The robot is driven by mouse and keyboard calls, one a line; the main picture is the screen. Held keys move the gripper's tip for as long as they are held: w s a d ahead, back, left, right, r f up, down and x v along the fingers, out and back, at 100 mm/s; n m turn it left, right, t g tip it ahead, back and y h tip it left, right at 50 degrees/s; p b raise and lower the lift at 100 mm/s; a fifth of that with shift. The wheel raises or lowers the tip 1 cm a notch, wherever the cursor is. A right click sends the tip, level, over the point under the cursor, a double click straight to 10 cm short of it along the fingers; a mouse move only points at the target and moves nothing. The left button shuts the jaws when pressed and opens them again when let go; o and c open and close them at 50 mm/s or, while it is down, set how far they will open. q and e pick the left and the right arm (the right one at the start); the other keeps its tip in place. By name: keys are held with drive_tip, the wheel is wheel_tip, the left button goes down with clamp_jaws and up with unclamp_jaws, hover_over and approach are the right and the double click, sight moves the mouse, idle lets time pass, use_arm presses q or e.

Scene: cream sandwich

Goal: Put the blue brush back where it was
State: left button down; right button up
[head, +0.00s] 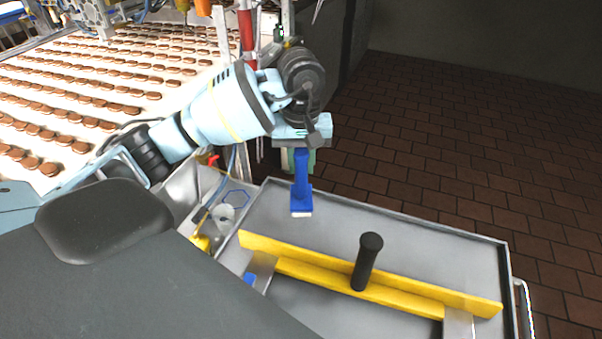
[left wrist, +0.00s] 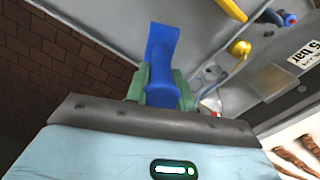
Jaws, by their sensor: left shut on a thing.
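The blue brush (head: 301,182) hangs upright from my left gripper (head: 299,158), with its head and pale bristles down. In the head view it appears over the far left part of the metal tray (head: 400,222); I cannot tell whether the bristles touch it. In the left wrist view the brush (left wrist: 160,62) points away between the green fingers of my left gripper (left wrist: 160,88), which are shut on its handle. My right gripper is in neither view.
A yellow bar tool with a black handle (head: 367,262) lies across the tray. A conveyor with rows of brown cookies (head: 90,85) is at the upper left. Brick-coloured floor (head: 470,130) lies beyond the tray.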

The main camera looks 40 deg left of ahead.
sight(301, 174)
use_arm(q)
drive_tip(key=shift+f, duration=1.85)
drive_tip(key=shift+f, duration=0.1)
drive_tip(key=c, duration=1.2)
unclamp_jaws()
wheel_tip(301, 174, up, 12)
drive_tip(key=shift+r+p, duration=0.2)
drive_tip(key=shift+p, duration=0.15)
